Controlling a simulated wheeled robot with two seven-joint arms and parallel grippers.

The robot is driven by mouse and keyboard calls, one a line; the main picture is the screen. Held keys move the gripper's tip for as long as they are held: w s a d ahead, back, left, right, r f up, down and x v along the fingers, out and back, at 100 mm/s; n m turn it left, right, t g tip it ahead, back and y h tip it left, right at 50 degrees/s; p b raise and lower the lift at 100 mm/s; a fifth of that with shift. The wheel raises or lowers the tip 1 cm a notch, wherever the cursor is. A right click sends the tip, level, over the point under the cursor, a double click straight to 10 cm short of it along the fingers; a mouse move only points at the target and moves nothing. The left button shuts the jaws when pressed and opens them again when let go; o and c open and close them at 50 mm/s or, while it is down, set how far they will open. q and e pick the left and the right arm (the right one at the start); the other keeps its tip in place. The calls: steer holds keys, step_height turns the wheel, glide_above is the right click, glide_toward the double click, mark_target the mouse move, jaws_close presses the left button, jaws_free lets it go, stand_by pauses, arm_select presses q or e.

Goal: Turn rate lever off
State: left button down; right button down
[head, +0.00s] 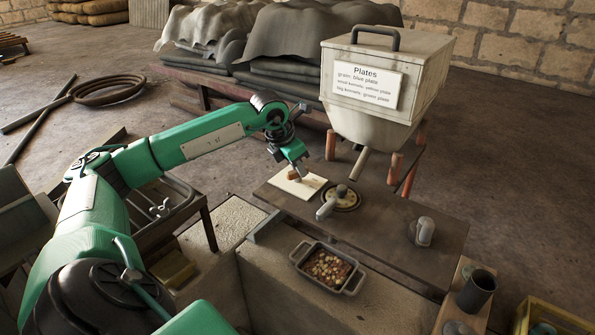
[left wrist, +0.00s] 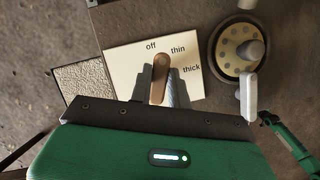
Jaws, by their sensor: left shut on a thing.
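The rate lever (left wrist: 160,80) is a brown, rounded handle on a pale card (left wrist: 125,60) marked off, thin and thick. Its tip points up the card, between "off" and "thin" and a little nearer "off". In the head view the card (head: 312,187) lies on the dark bench top, and the lever (head: 293,175) is a small brown piece under my gripper. My left gripper (head: 297,172) is shut on the lever from above. A grey finger shows beside the lever in the left wrist view; the lever's base is hidden. My right gripper does not show.
Right of the card are a round perforated plate (head: 348,203) with a grey handle and a second grey fitting (head: 423,231). A hopper labelled Plates (head: 375,95) stands behind. A pan of grain (head: 327,268) sits in front. A dark cup (head: 477,290) stands at right.

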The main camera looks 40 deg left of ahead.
arm_select(q)
steer(key=n+y+b, duration=0.1)
steer(key=n, duration=0.2)
steer(key=shift+n+y, duration=0.3)
steer(key=shift+n, duration=0.3)
steer(key=shift+b, duration=0.3)
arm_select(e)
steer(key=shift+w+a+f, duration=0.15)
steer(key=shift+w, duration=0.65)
arm_select(q)
steer(key=c, duration=1.3)
jaws_free()
steer(key=shift+b+v, duration=0.4)
steer(key=shift+v, duration=6.55)
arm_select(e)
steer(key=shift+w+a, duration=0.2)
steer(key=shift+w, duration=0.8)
